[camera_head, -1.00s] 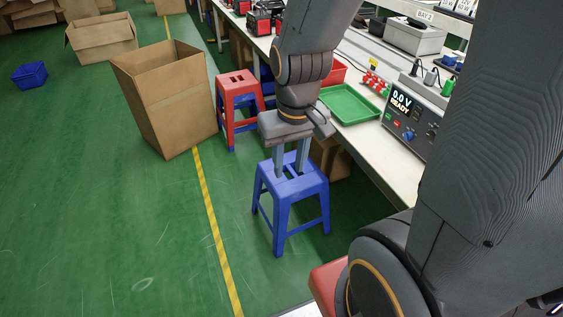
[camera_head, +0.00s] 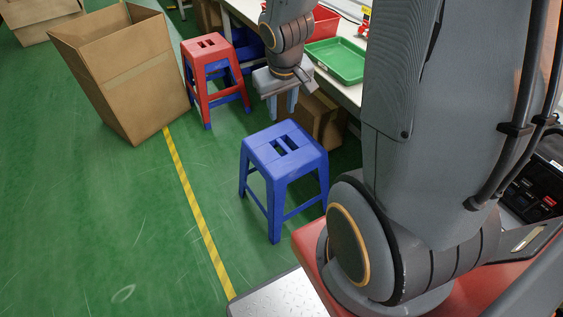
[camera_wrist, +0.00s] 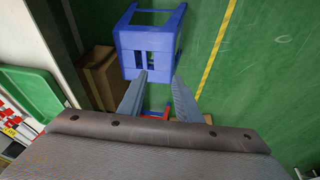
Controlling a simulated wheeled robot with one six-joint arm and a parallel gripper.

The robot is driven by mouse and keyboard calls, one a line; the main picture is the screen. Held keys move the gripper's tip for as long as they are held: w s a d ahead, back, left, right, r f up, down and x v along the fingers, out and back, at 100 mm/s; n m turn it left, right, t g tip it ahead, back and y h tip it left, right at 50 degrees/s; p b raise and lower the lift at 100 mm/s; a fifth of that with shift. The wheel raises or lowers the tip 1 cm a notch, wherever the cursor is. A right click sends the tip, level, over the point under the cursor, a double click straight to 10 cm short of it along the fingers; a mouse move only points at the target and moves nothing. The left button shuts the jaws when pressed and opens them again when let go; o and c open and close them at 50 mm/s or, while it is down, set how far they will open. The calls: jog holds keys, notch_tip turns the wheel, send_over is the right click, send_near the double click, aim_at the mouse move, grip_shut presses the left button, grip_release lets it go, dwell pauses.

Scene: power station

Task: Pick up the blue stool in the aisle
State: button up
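The blue stool (camera_head: 268,158) stands upright on the green floor in the aisle, between the yellow line and the workbench. Its seat has two slots in the middle. My gripper (camera_head: 283,108) is at the far side of the stool in the head view, apart from it, with fingers pointing down. In the wrist view the blue stool (camera_wrist: 146,39) is at the top centre, beyond the fingertips. My gripper (camera_wrist: 162,76) is open there, with an empty gap between its two fingers.
A red stool (camera_head: 207,47) stacked over blue legs stands behind left. A large open cardboard box (camera_head: 135,85) stands left of it. The workbench with a green tray (camera_head: 337,61) is behind right, with a brown box (camera_head: 318,120) under it.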

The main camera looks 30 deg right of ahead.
jog(key=t+b, duration=0.2)
jog(key=b, duration=1.1)
send_near(285, 146)
jog(key=shift+n+t+y, duration=0.3)
jog(key=shift+y, duration=0.5)
jog(key=f+b, duration=0.1)
jog(key=b, duration=0.2)
jog(key=w+f+b, duration=0.1)
jog(key=b, duration=0.2)
jog(key=d+f+b, duration=0.1)
jog(key=b, duration=0.3)
jog(key=shift+w+f, duration=0.3)
jog(key=shift+f, duration=0.1)
jog(key=shift+b+x, duration=2.45)
jog(key=shift+x, duration=1.55)
jog(key=shift+s+d, duration=0.1)
grip_shut()
